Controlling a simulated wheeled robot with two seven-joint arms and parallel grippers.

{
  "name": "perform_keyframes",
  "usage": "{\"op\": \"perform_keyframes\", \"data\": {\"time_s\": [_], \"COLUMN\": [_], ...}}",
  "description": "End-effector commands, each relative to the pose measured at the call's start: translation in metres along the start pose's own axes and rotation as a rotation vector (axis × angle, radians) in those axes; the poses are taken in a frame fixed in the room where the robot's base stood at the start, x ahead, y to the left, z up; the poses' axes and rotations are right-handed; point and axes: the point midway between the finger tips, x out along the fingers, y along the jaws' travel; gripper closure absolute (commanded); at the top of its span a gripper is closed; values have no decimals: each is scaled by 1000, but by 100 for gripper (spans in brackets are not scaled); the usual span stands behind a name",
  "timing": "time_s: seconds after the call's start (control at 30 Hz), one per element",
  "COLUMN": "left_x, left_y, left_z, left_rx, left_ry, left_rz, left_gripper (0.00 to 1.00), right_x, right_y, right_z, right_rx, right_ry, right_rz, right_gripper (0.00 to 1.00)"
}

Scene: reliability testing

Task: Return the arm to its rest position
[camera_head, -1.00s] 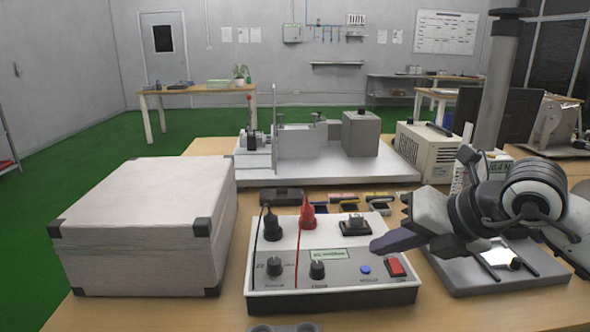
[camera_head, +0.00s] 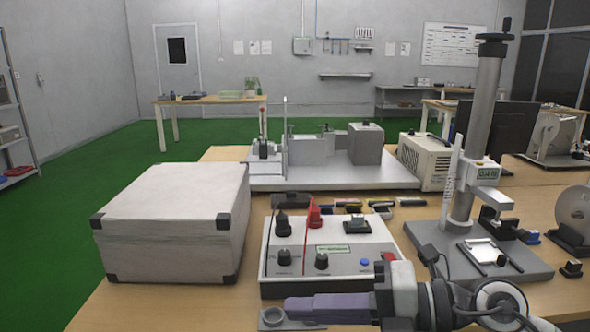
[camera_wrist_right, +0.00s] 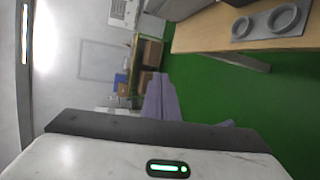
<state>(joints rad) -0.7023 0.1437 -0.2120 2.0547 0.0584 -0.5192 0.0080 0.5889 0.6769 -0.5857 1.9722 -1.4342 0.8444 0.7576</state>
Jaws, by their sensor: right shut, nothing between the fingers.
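My right arm comes in from the lower right in the head view. My right gripper (camera_head: 292,308) points left, low in front of the tester box (camera_head: 290,288) at the near side of the table. Its purple-grey fingers are together with nothing between them. My left gripper is not in view.
A white case (camera_head: 170,222) stands left of the tester. A grey stand with a column (camera_head: 480,145) stands on the right. A grey ringed holder (camera_head: 274,318) lies close to my fingertips and also shows in the wrist view (camera_wrist_right: 270,24). A metal fixture (camera_head: 310,155) stands behind.

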Motion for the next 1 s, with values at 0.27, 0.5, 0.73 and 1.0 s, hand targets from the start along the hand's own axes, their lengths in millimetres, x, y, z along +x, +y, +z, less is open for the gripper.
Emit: {"op": "perform_keyframes", "data": {"time_s": [0.27, 0.5, 0.73, 1.0], "left_x": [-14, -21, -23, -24], "left_y": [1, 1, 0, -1], "left_z": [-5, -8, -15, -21], "left_rx": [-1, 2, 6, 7], "left_ry": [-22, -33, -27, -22], "left_rz": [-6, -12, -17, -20], "left_gripper": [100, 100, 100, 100], "right_x": [-16, -66, -88, -94], "right_y": [11, -145, -282, -337], "right_z": [20, 24, -70, -153], "right_rx": [635, 1302, 1789, 2051], "right_ry": [-260, -763, -1097, -1230], "right_rz": [602, 713, 541, 381], "right_gripper": [100, 100, 100, 100]}}
